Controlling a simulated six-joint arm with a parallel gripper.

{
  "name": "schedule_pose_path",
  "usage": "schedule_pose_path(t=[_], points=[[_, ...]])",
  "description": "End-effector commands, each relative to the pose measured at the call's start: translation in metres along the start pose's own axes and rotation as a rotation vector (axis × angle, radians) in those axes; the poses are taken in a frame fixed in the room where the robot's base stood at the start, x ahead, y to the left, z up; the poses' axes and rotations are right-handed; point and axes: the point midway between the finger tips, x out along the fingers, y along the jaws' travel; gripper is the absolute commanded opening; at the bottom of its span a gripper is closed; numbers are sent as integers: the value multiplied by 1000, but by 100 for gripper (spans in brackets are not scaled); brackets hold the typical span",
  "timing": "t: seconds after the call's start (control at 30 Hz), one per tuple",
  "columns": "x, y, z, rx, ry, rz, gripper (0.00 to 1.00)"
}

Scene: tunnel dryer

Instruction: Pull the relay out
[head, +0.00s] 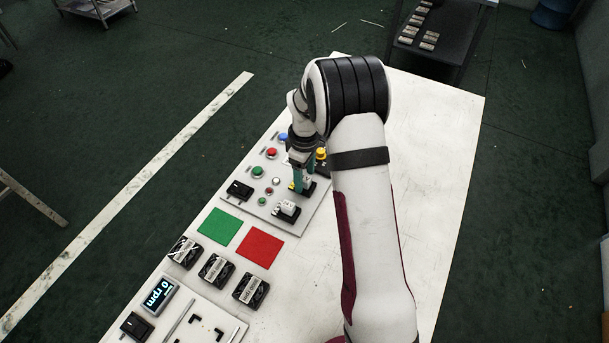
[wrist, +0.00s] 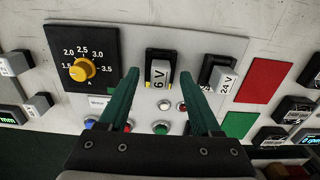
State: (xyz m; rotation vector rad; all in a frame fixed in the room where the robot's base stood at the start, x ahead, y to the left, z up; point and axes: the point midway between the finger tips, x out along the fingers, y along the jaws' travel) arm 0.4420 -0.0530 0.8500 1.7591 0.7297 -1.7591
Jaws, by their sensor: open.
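A light grey relay marked 6 V (wrist: 159,75) sits in a black socket (wrist: 160,54) on the pale panel, with small yellow parts at its base. A second relay marked 24 V (wrist: 226,81) sits in a black socket to its right. In the head view the 24 V relay (head: 289,207) is nearer the front and the 6 V relay (head: 309,183) is partly hidden by my gripper (head: 299,182). My gripper (wrist: 160,76) is open, its green fingers on either side of the 6 V relay in the wrist view. Contact with it cannot be made out.
A yellow knob (wrist: 82,69) on a black dial stands left of the 6 V relay in the wrist view. Push buttons (head: 257,172) and a black switch (head: 239,190) share the panel. Green (head: 222,226) and red (head: 260,247) squares lie beside it. The table's right side is bare.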

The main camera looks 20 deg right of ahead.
Motion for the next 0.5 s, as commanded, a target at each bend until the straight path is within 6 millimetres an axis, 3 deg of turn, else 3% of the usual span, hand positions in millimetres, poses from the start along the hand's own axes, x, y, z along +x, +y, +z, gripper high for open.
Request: schedule_pose_path(t=[0.13, 0.37, 0.4, 0.5], points=[[13, 0, 0, 1, -1, -1, 65], [15, 0, 0, 1, 0, 0, 65], [15, 0, 0, 1, 0, 0, 63], [14, 0, 0, 1, 0, 0, 45]])
